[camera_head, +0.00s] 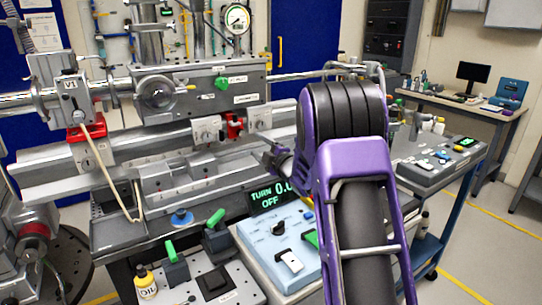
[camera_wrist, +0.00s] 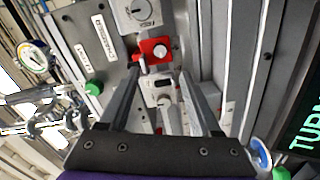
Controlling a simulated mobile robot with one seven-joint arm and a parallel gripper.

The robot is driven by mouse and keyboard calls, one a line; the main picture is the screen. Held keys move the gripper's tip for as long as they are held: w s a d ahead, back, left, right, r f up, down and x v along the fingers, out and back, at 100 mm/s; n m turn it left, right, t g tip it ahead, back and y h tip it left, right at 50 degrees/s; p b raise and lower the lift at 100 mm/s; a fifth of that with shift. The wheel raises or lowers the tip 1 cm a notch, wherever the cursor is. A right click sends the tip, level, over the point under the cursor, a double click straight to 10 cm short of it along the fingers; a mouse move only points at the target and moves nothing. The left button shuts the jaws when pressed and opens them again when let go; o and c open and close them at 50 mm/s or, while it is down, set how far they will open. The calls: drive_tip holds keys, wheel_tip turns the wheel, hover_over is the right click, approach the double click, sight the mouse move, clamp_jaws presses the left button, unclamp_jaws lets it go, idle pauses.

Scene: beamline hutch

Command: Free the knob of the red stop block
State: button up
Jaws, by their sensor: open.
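Two red blocks show in the head view. One red block (camera_head: 234,127) sits mid-rail between two light-grey dial units. The other red block (camera_head: 88,131) is at the left, under the V1 fitting, with a tan cord loop (camera_head: 124,190) hanging from near its top. My gripper (camera_head: 272,157) is in front of the rail, right of and below the mid-rail block, partly hidden by my arm. In the wrist view, my gripper (camera_wrist: 160,74) is open and empty, its two fingers pointing towards a red block (camera_wrist: 146,46) with a pale round knob (camera_wrist: 159,51), apart from it.
A blue control box (camera_head: 272,240) with a TURN OFF display (camera_head: 269,200) stands below my gripper.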

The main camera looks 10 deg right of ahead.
drive_tip(key=v, duration=0.7)
